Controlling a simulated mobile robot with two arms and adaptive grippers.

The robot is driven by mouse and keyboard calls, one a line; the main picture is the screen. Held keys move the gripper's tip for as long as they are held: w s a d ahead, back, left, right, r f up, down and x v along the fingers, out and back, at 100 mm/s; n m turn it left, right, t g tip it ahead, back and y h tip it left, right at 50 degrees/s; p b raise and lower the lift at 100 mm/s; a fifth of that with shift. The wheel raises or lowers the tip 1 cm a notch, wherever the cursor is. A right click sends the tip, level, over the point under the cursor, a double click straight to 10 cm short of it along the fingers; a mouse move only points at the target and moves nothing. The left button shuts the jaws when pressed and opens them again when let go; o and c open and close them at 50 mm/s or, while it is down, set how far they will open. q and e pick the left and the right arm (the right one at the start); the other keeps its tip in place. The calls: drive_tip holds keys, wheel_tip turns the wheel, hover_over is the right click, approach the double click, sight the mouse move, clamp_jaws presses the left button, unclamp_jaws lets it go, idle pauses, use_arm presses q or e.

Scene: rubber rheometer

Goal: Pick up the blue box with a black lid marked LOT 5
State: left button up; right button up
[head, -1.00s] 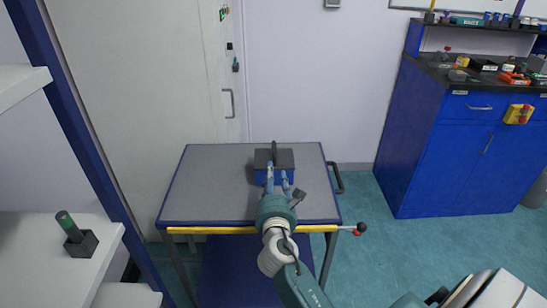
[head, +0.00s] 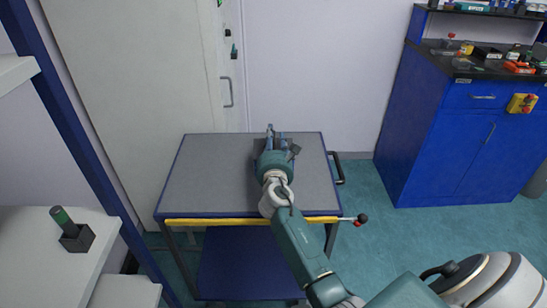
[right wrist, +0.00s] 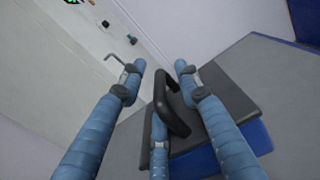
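The blue box with a black lid stands on the grey top of a cart (head: 210,180). In the head view my right gripper hides most of the box, and only a dark bit of the lid (head: 257,147) shows. In the right wrist view the box's blue side (right wrist: 258,138) and its black arched handle (right wrist: 176,112) show. My right gripper (head: 276,133) is over the box. Its blue fingers are spread around the handle, open, with gaps in the right wrist view (right wrist: 160,80). No LOT 5 marking is readable. My left gripper is not in view.
A white shelf (head: 40,260) at the left holds a dark block with a green-topped cylinder (head: 70,230). A blue cabinet (head: 440,150) with a cluttered black top stands at the right. The cart's top is clear around the box.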

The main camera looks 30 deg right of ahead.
drive_tip(key=shift+w+d, duration=0.15)
drive_tip(key=shift+w, duration=0.05)
drive_tip(key=c, duration=0.7)
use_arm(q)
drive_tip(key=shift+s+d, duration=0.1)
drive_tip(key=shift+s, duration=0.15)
use_arm(e)
clamp_jaws()
